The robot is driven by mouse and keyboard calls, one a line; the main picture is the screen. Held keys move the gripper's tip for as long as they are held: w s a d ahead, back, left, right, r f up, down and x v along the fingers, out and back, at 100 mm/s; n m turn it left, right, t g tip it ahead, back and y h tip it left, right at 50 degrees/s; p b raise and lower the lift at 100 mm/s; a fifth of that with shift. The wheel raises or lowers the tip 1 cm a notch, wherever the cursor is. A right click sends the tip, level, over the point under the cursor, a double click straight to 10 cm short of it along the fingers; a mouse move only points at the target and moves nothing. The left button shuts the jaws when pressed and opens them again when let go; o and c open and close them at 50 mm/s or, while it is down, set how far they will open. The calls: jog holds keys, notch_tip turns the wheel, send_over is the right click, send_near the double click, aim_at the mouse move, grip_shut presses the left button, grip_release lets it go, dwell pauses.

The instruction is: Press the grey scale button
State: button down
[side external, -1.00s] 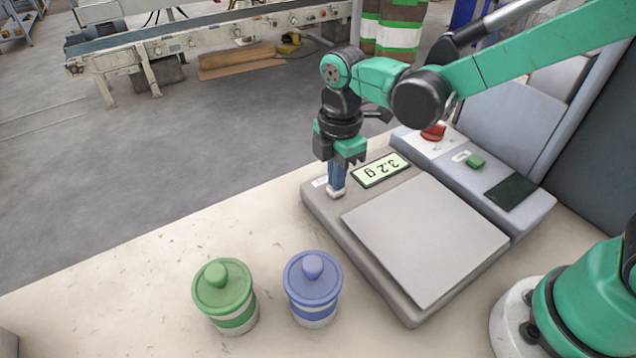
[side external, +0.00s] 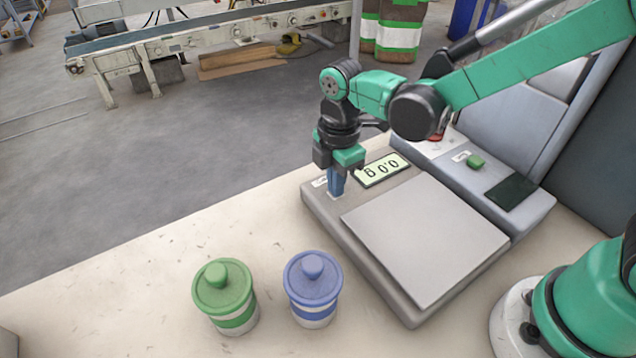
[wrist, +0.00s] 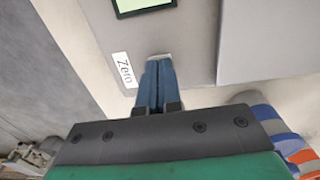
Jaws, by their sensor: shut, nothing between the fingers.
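The scale (side external: 360,250) lies on the bench with a bare grey weighing plate (side external: 428,240). Its display (side external: 382,170) reads 0.0 g, upside down in the side view. My gripper (side external: 335,194) is shut and empty, pointing down at the scale's far left corner. Its blue fingertips, also in the wrist view (wrist: 158,64), are at the grey button (wrist: 158,56). The fingers cover most of the button, and only a pale edge shows beyond the tips. The tips appear to touch it. A "Zero" label (wrist: 125,70) is beside it.
A green-lidded jar (side external: 224,295) and a blue-lidded jar (side external: 313,290) stand on the bench in front of the scale. A control panel (side external: 520,205) with a green button (side external: 475,161) is behind it. A red button there is partly hidden by my arm.

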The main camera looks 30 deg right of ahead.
notch_tip(320, 180, up, 14)
dwell(0.5)
dwell(0.5)
jog(key=s+d+f+m+t, duration=0.4)
jog(key=s+d+m+t, duration=0.3)
jog(key=m, duration=1.1)
jog(key=d, duration=0.2)
jog(key=shift+d, duration=0.3)
